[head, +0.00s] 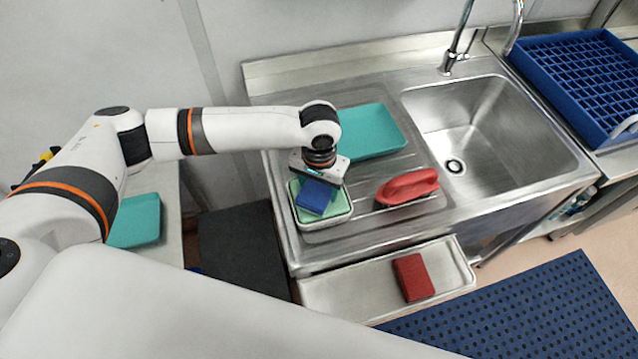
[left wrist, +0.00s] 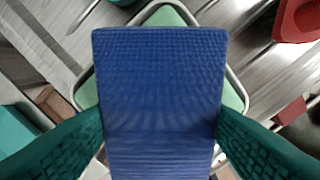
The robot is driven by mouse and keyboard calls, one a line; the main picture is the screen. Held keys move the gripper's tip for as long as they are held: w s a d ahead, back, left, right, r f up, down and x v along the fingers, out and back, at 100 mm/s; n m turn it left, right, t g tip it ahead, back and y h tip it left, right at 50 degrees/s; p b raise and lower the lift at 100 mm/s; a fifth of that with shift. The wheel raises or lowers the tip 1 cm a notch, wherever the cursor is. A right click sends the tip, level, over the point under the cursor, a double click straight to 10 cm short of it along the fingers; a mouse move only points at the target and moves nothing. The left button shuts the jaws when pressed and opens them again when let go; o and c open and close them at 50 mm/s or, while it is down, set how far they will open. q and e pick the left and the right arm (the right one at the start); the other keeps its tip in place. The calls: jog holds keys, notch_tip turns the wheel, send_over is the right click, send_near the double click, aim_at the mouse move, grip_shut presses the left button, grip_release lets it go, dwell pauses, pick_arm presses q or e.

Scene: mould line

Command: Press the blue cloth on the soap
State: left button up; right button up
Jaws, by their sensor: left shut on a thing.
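The blue cloth (head: 315,197) is a small folded block held in my left gripper (head: 318,184). In the left wrist view the cloth (left wrist: 160,95) fills the middle, with a green fingertip on each side of it. The soap (head: 334,201) is a pale green slab in a light-rimmed dish (head: 324,222) on the left of the sink's drainboard. The cloth is over the soap and hides much of it. In the left wrist view green soap (left wrist: 165,17) shows behind the cloth. I cannot tell whether cloth and soap touch. My right gripper is not in view.
A red brush-like tool (head: 407,187) lies right of the dish. A teal tray (head: 370,131) lies behind it. A steel tray (head: 350,297) with a red block (head: 413,277) is in front, below the drainboard. The sink basin (head: 470,115) is empty. A blue rack (head: 580,85) stands right.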

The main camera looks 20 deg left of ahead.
aim_at(319, 186)
pick_arm(q)
jog(key=shift+s+f+p, duration=0.1)
jog(key=shift+s+p, duration=0.05)
jog(key=shift+p, duration=0.25)
dwell(1.4)
notch_tip(319, 186, up, 5)
jog(key=p, duration=0.5)
jog(key=shift+f+p, duration=0.1)
jog(key=shift+p, duration=0.25)
jog(key=shift+r+p, duration=0.3)
jog(key=shift+p, duration=0.05)
jog(key=shift+r+p, duration=0.5)
jog(key=shift+r, duration=0.4)
jog(key=shift+f, duration=0.1)
